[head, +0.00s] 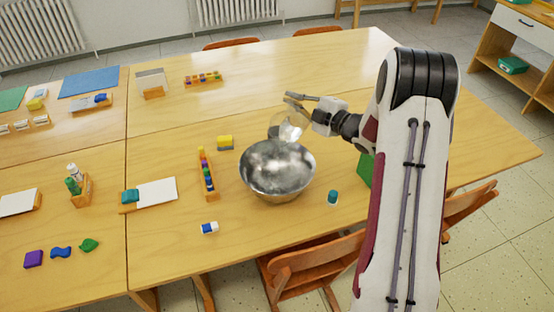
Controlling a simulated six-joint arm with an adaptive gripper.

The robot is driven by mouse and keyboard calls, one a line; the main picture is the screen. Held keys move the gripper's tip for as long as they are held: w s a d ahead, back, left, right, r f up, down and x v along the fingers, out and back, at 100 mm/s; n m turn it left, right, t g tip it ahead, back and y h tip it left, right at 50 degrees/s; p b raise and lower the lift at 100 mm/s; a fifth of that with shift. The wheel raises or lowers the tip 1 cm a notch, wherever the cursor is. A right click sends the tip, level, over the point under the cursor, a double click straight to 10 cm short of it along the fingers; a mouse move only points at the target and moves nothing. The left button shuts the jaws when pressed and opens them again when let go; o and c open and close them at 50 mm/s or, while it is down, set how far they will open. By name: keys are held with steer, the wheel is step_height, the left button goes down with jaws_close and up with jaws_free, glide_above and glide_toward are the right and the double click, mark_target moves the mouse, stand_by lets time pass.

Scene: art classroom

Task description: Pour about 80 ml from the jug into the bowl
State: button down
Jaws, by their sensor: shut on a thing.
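A shiny metal bowl (278,182) stands on the wooden table near its front edge. A clear, see-through jug (289,130) is above the bowl's far rim. My gripper (302,101) reaches in from the right and is shut on the jug, holding it over the back of the bowl. The jug looks tilted, but its exact angle is hard to tell. Its contents and any stream are too small and see-through to make out. The inside of the bowl shows only bright and dark reflections, so I cannot tell how much liquid is in it.
Left of the bowl are a paint rack (207,175), a yellow-grey block (225,143) and a blue-white eraser (209,228). A teal-capped pot (332,198) and a green item (366,169) stand right. A chair (312,265) is tucked in front. The table's back right is clear.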

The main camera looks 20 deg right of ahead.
steer(key=shift+s+a+n+b, duration=0.35)
steer(key=shift+n+b, duration=0.15)
steer(key=shift+b, duration=0.55)
stand_by(1.1)
steer(key=shift+s+a+f+b, duration=0.1)
steer(key=shift+s+a+b, duration=0.25)
stand_by(0.5)
steer(key=shift+w+d, duration=0.45)
steer(key=shift+d, duration=0.05)
steer(key=shift+w+d+r+m, duration=0.2)
steer(key=shift+w+d+m, duration=0.35)
steer(key=shift+m, duration=0.25)
steer(key=shift+w+d+f+m+g, duration=0.1)
steer(key=shift+w+d+m+g, duration=0.45)
steer(key=shift+m, duration=0.15)
steer(key=shift+w+d+f+m+g+p, duration=0.1)
steer(key=shift+w+d+m+g+p, duration=0.3)
steer(key=shift+m, duration=0.2)
steer(key=shift+w+d, duration=0.1)
